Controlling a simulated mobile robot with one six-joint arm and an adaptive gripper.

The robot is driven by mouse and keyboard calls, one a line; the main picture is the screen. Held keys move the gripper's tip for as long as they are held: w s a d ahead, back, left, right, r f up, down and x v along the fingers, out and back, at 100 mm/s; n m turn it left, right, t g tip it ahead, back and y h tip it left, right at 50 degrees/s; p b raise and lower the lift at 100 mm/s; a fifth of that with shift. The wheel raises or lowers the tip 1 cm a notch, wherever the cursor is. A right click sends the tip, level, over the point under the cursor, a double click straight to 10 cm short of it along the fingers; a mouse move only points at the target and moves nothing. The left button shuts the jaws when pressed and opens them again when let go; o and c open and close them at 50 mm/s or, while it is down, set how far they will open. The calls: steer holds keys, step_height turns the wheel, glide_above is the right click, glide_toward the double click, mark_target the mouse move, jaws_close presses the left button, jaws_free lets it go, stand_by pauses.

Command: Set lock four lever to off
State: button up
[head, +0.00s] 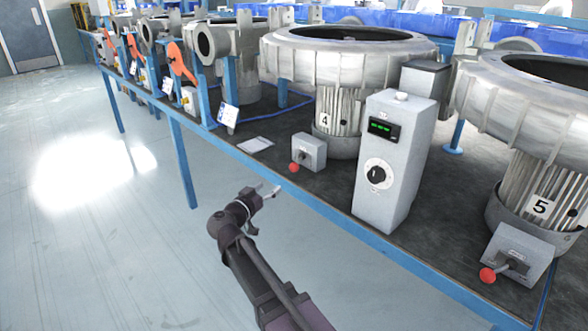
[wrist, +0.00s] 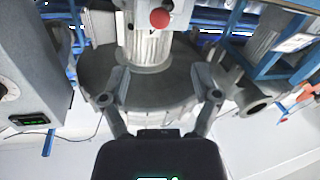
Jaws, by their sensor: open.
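The lock four lever is a short handle with a red ball knob (head: 294,168) on a small grey box (head: 311,152) in front of the blower marked 4. In the head view the knob points toward the bench's front edge. The wrist view shows the red knob (wrist: 160,18) at the top, with part of the box behind it. My gripper (head: 265,210) is open and empty, in front of the bench edge and apart from the knob. In the wrist view its two fingers (wrist: 162,80) stand wide apart, with the knob beyond them.
A grey control cabinet (head: 397,160) with a dial and green display stands right of the lever box. Another red-knobbed lever box (head: 518,255) sits by blower 5 (head: 530,130). A white sheet (head: 255,145) lies to the left. The floor (head: 90,220) before the bench is clear.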

mark_target(291, 170)
steer(key=shift+w, duration=0.15)
steer(key=x, duration=1.3)
steer(key=shift+w+d, duration=0.2)
steer(key=shift+d, duration=0.05)
jaws_close()
